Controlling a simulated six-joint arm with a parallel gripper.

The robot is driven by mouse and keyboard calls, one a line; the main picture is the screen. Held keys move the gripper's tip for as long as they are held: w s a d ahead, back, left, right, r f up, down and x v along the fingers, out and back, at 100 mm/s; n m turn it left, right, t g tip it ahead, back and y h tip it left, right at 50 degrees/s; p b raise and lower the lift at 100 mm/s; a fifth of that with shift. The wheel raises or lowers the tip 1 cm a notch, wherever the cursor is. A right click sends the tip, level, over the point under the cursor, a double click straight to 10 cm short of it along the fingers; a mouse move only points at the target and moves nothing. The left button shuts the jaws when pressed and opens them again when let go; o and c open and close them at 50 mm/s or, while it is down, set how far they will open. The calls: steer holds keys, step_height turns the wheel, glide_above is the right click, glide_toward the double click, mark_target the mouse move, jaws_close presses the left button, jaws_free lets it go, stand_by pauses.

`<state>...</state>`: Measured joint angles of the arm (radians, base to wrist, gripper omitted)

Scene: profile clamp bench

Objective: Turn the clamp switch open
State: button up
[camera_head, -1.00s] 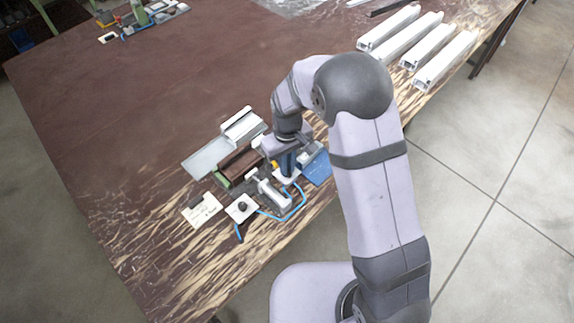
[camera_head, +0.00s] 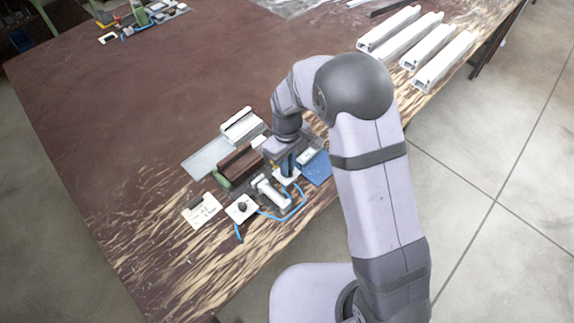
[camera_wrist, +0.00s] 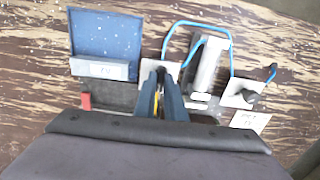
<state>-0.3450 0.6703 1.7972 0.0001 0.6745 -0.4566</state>
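The clamp switch sits on a white plate (camera_head: 287,176) at the bench's front edge. In the wrist view its plate (camera_wrist: 147,72) lies under my fingertips, and a bit of yellow shows between them. My gripper (camera_head: 285,168) points down over it. In the wrist view my gripper (camera_wrist: 158,76) has its two dark blue fingers close together, seemingly shut on the switch handle, which they mostly hide. The clamp (camera_head: 271,193), with a pale cylinder (camera_wrist: 208,65), stands beside the switch. A brown profile (camera_head: 240,165) lies behind the clamp; whether it is gripped is unclear.
A black knob (camera_head: 242,207) on a second white plate stands left of the clamp. A blue hose (camera_head: 300,205) loops in front. A blue tray (camera_head: 318,170) is close on the right. A label card (camera_head: 202,211) lies at left. White profiles (camera_head: 412,40) lie at the back right.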

steer(key=o, duration=0.4)
steer(key=shift+c, duration=0.2)
steer(key=shift+r, duration=0.1)
steer(key=shift+r+b, duration=1.1)
steer(key=shift+r, duration=2.55)
